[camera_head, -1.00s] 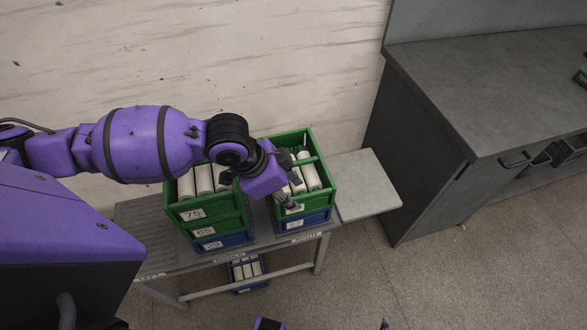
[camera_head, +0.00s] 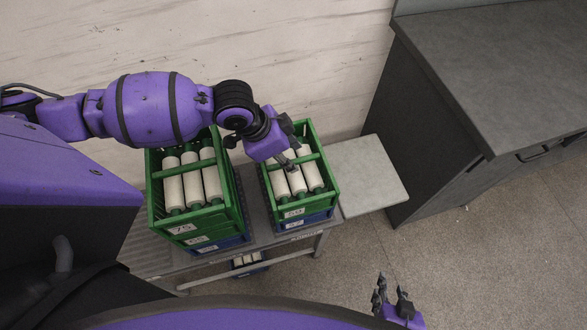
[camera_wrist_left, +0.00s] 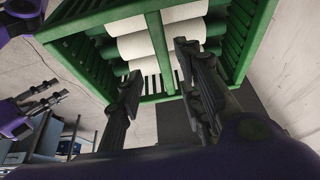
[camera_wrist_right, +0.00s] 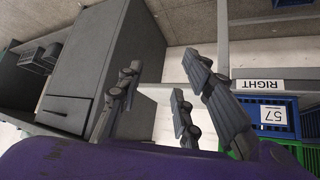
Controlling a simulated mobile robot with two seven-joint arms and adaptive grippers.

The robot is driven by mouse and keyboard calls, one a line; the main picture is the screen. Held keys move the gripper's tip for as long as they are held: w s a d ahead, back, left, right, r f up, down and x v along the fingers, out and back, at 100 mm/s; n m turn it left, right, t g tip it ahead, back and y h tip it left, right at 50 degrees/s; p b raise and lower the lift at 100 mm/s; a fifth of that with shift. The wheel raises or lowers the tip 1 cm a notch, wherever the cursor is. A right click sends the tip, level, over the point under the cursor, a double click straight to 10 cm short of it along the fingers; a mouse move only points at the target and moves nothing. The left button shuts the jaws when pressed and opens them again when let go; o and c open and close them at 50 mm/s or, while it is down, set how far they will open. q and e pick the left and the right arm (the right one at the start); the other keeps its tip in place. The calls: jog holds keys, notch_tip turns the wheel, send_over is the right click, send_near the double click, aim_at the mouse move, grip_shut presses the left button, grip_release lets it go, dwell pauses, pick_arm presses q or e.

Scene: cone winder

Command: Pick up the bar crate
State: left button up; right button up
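The bar crate, a green crate (camera_head: 328,190) with a bar (camera_head: 308,159) across its open top, holds white rolls. It is the top crate of the right stack on the bench. It also fills the top of the left wrist view (camera_wrist_left: 85,62). My left gripper (camera_head: 285,162) is over this crate, near the bar. In the left wrist view its fingers are apart, with the bar (camera_wrist_left: 160,52) showing between them; I cannot tell whether they touch it. My right gripper (camera_head: 392,290) is open and empty, low over the floor at the bottom right of the head view.
A second green crate (camera_head: 156,208) with rolls, labelled 75, tops the left stack, close beside. A blue crate (camera_head: 314,219) is under the bar crate. A pale side shelf (camera_head: 375,175) at right is bare. A dark grey cabinet (camera_head: 490,80) stands further right.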

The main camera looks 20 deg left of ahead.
aim_at(293, 161)
pick_arm(q)
jog(key=f, duration=0.1)
jog(key=w+f, duration=0.1)
jog(key=shift+d+f, duration=0.15)
jog(key=shift+f, duration=0.2)
jog(key=shift+w+f, duration=0.15)
jog(key=shift+f, duration=0.2)
jog(key=shift+d, duration=0.1)
jog(key=c, duration=0.8)
grip_shut()
pick_arm(e)
jog(key=shift+w+a+r, duration=0.2)
jog(key=shift+w+a, duration=0.1)
jog(key=shift+w, duration=0.2)
